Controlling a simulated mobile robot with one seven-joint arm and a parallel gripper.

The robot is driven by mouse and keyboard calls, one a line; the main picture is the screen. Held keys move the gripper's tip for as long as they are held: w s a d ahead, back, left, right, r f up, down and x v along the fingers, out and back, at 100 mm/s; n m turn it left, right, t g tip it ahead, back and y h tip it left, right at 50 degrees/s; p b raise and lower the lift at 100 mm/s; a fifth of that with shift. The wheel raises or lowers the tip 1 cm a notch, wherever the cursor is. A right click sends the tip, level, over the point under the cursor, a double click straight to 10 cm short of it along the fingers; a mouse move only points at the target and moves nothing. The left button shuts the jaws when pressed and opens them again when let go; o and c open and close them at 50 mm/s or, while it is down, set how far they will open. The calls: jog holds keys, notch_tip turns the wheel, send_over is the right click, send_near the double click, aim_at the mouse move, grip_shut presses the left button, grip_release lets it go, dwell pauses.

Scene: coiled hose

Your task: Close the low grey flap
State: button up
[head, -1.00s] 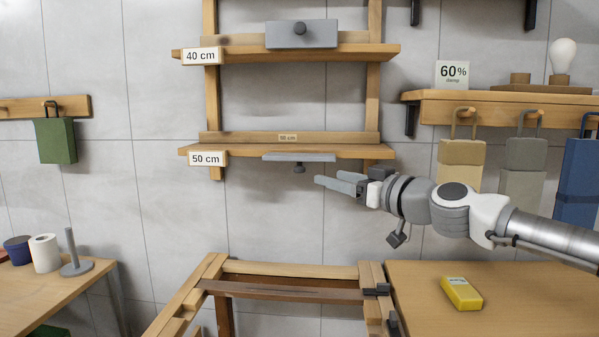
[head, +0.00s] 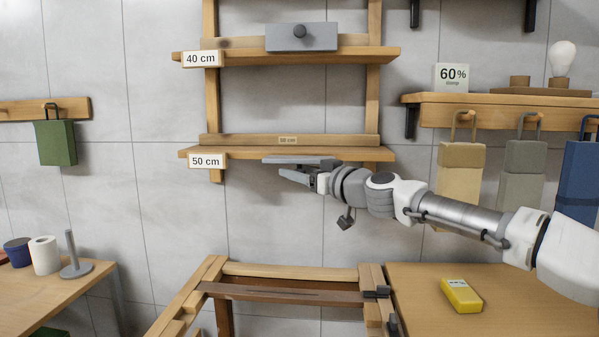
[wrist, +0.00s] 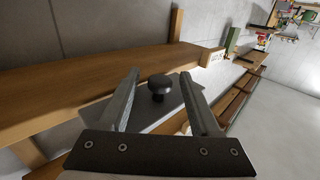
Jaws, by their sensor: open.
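The low grey flap (head: 285,160) sticks out roughly level at the 50 cm shelf in the head view. In the wrist view it is a grey panel (wrist: 152,120) with a dark round knob (wrist: 158,84). My gripper (head: 286,172) is just below the flap in the head view and hides the knob there. In the wrist view my gripper (wrist: 160,74) is open, with one finger on either side of the knob. A gap shows between the knob and each finger, so the gripper holds nothing.
A second grey flap (head: 318,37) with a knob stands upright at the 40 cm shelf (head: 300,55). The wooden 50 cm shelf board (head: 230,152) is right beside my gripper. A yellow box (head: 461,295) lies on the right table (head: 540,300). Hanging bags are at right.

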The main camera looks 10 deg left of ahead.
jog(key=shift+a, duration=0.1)
jog(key=shift+c, duration=0.3)
grip_shut()
